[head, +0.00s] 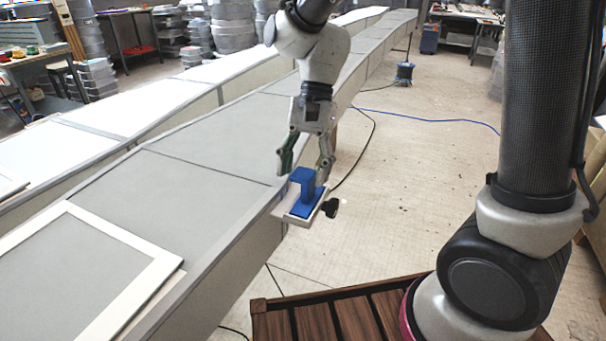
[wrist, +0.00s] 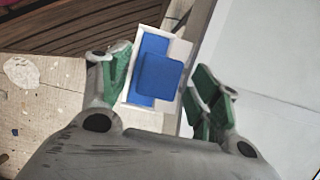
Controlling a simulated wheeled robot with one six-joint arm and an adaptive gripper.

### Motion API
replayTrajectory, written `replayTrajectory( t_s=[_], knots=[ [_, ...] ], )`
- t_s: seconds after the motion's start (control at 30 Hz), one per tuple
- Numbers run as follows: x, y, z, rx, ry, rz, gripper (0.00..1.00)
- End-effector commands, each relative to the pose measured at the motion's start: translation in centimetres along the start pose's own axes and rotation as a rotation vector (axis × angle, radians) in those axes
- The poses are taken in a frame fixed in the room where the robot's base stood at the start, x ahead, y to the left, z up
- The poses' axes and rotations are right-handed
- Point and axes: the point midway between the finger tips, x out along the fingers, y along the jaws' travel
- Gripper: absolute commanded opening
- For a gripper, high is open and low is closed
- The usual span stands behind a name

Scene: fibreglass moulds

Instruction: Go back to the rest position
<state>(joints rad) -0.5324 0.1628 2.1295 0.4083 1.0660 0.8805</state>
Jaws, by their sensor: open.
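My gripper (head: 306,160) is open and empty, pointing down above a blue block (head: 305,187). The block stands on a blue pad in a small pale tray (head: 291,217) at the right edge of the long grey table. In the wrist view the blue block (wrist: 160,74) shows between the spread green-padded fingers of the gripper (wrist: 165,85). A gap shows on both sides of the block. The pale frame of the tray (wrist: 128,97) surrounds the blue pad. A dark knob (head: 330,207) sits beside the tray.
The long grey table (head: 210,180) runs from front left to the back, with a white frame (head: 130,240) on it. A slatted wooden deck (head: 345,315) is at the front. A blue cable (head: 440,120) lies on the floor, which is otherwise largely clear on the right.

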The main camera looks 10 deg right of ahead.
Motion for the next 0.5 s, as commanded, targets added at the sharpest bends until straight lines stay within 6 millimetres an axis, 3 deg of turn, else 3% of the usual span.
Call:
replayTrajectory(
  t_s=[0.3, 0.5],
  knots=[
    [-7.0, -0.1, 0.0, 0.0, 0.002, -0.004, 0.63],
    [-9.8, 0.0, 0.0, 0.0, 0.001, -0.002, 0.63]
  ],
)
